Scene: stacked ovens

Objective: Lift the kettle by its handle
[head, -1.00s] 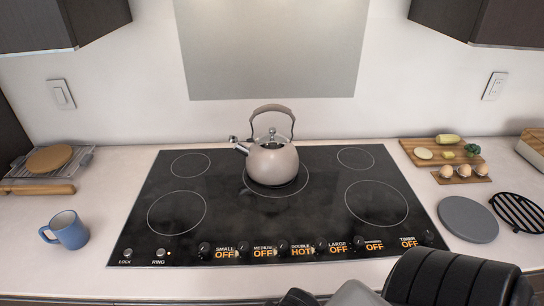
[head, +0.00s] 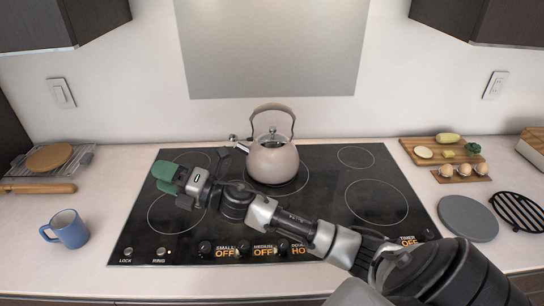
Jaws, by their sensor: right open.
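The kettle (head: 273,163) is a beige-grey round pot with a spout pointing left and a tall arched handle (head: 290,118). It stands upright on the rear middle burner of the black cooktop. My right gripper (head: 167,177), with green finger pads, is over the left side of the cooktop, left of and lower in the picture than the kettle. It is open, empty and apart from the handle. My right forearm crosses in front of the kettle and hides some front controls. My left gripper is not in view.
The black cooktop (head: 357,157) has several marked burners and front knobs. A blue mug (head: 69,229) stands on the left counter. A rack with a round board (head: 49,157) is behind it. A cutting board with food (head: 412,148), a grey disc (head: 467,218) and a black trivet (head: 518,211) are right.

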